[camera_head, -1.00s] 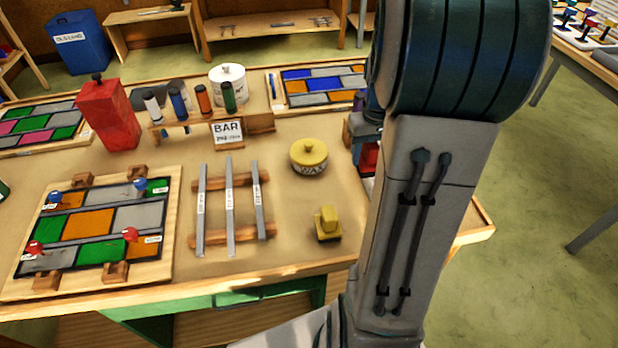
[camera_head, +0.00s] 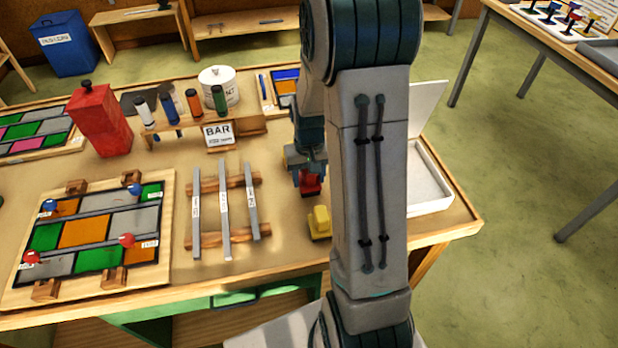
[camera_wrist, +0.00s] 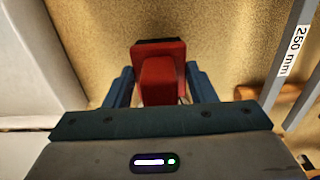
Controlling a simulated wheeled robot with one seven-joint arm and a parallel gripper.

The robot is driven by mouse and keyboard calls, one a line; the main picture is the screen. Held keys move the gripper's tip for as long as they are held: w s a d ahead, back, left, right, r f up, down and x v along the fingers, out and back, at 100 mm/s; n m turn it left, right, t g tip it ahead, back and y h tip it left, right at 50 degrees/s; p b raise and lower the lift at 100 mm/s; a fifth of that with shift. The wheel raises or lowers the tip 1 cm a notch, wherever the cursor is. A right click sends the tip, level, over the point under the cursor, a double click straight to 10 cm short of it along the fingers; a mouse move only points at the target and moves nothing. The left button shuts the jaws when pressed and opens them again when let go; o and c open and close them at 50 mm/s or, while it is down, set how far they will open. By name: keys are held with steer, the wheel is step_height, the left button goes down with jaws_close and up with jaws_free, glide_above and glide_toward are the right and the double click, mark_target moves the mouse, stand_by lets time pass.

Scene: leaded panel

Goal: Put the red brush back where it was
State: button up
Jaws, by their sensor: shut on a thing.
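The red brush (camera_head: 311,183) is between the blue fingers of my gripper (camera_head: 304,160), over the bench, right of the bar rack. In the wrist view the red brush (camera_wrist: 160,75) has a red block handle, a wider red back and a dark edge at its far side. My gripper (camera_wrist: 158,88) is shut on its handle. I cannot tell whether the brush touches the bench top. A yellow brush (camera_head: 319,223) stands on the bench just in front of it, partly beside my arm.
A wooden rack with several grey bars (camera_head: 224,210) lies to the left. An open white box (camera_head: 430,185) stands right of my arm. A red canister (camera_head: 101,120), a tube rack and a white pot (camera_head: 217,78) stand behind. A leaded panel (camera_head: 95,230) lies at front left.

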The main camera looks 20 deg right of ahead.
steer(key=shift+f, duration=0.9)
steer(key=shift+f, duration=0.15)
steer(key=o, duration=0.9)
steer(key=shift+o, duration=0.2)
